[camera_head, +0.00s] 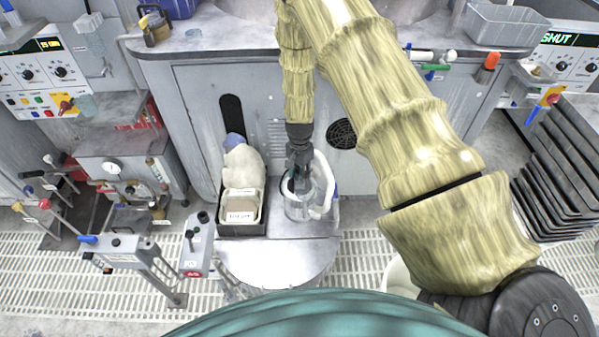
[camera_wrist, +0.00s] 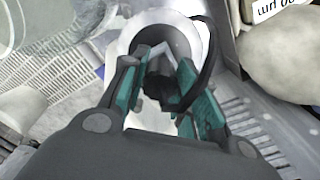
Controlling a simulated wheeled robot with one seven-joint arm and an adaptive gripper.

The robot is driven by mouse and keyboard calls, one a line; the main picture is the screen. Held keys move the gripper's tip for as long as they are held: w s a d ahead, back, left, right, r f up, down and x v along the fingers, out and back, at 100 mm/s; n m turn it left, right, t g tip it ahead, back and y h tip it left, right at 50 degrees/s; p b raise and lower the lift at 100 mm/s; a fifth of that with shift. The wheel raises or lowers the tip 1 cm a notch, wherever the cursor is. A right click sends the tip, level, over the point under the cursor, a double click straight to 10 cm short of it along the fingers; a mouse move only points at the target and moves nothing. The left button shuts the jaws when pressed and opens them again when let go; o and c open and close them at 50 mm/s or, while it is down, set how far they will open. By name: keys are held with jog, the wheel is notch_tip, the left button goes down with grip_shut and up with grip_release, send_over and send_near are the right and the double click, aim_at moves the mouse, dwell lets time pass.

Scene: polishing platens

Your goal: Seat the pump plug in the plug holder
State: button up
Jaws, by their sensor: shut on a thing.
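My gripper (camera_wrist: 158,70) has teal pads shut on the pump plug (camera_wrist: 160,84), a dark piece with a black cord curving off to the right. Beyond the plug in the wrist view is a white round ring (camera_wrist: 128,43) with a dark centre, which may be the plug holder. The plug overlaps the ring's lower edge in the picture, and I cannot tell whether they touch. In the head view my gripper (camera_head: 300,172) points down over a clear round container (camera_head: 298,207) on the front ledge. The plug is too small to make out there.
A dark box with a labelled cream tray (camera_head: 240,207) and a pale lumpy bag (camera_head: 243,165) stand just left of the container. A white looped item (camera_head: 326,187) stands at its right. The grey cabinet front (camera_head: 245,85) is close behind. The round ledge (camera_head: 275,258) in front is bare.

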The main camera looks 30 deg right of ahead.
jog(key=shift+f, duration=0.55)
jog(key=o, duration=1.1)
notch_tip(320, 180, up, 12)
dwell(0.5)
